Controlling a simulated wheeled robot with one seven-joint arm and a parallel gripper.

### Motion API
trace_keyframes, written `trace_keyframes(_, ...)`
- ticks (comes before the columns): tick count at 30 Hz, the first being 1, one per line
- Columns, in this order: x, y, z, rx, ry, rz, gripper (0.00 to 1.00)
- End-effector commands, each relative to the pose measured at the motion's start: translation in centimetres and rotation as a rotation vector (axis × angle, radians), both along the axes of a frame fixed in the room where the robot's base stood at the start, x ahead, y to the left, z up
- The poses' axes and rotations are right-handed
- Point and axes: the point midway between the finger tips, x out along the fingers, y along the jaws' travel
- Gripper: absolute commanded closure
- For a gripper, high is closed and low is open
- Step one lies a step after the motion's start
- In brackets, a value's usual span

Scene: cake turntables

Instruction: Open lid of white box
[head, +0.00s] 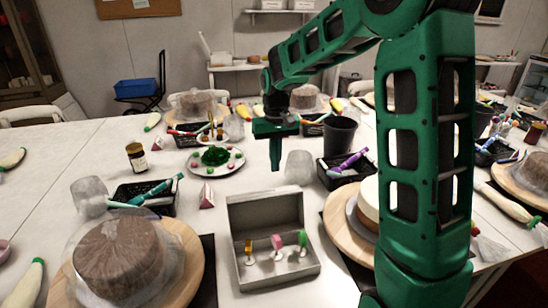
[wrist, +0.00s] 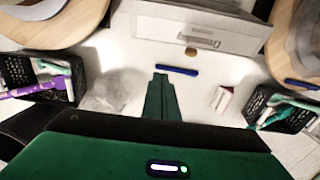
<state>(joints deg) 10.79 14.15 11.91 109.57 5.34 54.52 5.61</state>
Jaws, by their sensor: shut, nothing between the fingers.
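The white box (head: 262,279) stands on the table in the lower middle of the head view, looking greyish. Its lid (head: 265,207) is up, roughly upright along the box's far edge. Inside are small orange, pink and green pieces on white bases.
Cakes on round wooden boards stand left (head: 185,265) and right (head: 338,212) of the box. Black baskets (head: 146,197) with coloured tools, a plate of sweets (head: 214,170) and a clear glass-like cup (head: 298,168) stand behind. A blue stick (wrist: 176,70) lies behind the lid.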

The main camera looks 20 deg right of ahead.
Motion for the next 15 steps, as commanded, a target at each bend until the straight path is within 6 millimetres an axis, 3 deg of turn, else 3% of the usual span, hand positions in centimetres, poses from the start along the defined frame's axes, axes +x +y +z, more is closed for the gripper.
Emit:
trace_keyframes(10,0.0,-0.1,-5.7,0.000,0.004,-0.001,1.00)
trace_keyframes(15,-2.1,0.3,-4.6,-0.001,-0.002,0.001,1.00)
